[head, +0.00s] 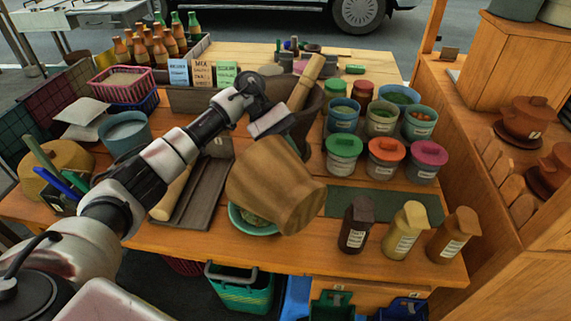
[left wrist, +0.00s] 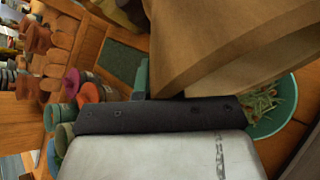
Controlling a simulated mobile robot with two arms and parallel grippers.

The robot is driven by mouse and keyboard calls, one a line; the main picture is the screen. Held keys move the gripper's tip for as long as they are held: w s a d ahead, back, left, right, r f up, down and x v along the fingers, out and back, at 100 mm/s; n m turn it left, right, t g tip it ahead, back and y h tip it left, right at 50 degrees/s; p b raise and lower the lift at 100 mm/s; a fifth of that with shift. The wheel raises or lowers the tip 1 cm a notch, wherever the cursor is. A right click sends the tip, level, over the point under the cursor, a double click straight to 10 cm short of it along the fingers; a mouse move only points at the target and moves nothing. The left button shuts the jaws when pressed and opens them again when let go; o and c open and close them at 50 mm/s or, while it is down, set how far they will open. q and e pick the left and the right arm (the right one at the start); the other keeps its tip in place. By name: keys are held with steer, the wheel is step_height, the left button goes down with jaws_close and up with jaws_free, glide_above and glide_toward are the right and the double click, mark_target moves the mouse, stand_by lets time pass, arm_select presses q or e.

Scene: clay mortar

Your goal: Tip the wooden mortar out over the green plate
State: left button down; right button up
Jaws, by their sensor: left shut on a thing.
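The wooden mortar (head: 275,182), a wide brown tapered vessel, is tilted in the air at the front middle of the table. My left gripper (head: 286,138) is shut on it from behind. The mortar fills the upper right of the left wrist view (left wrist: 240,45), beside a dark finger. The green plate (head: 236,221) lies under the mortar's lower left side, mostly hidden by it. In the left wrist view the plate (left wrist: 291,108) holds pale green shreds. I cannot see into the mortar. My right gripper is not in view.
A dark clay mortar with a wooden pestle (head: 305,85) stands right behind my gripper. Several lidded jars (head: 386,158) are to the right. Several bottles (head: 404,230) line the front right. A dark wooden tray (head: 205,190) lies left of the plate.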

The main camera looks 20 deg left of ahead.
arm_select(q)
steer(key=shift+w+d+r+p, duration=0.1)
steer(key=shift+r+p, duration=0.25)
steer(key=shift+p, duration=0.05)
steer(key=s+d+r+t+y+p, duration=0.25)
steer(key=d+r+y+p, duration=0.35)
steer(key=p, duration=1)
step_height(320, 180, down, 6)
steer(key=d+t+y+b, duration=0.1)
steer(key=t+y+b, duration=0.3)
steer(key=y+b, duration=0.3)
steer(key=y, duration=0.2)
steer(key=shift+s+d+y, duration=0.2)
steer(key=shift+s+y, duration=0.05)
steer(key=shift+y, duration=0.05)
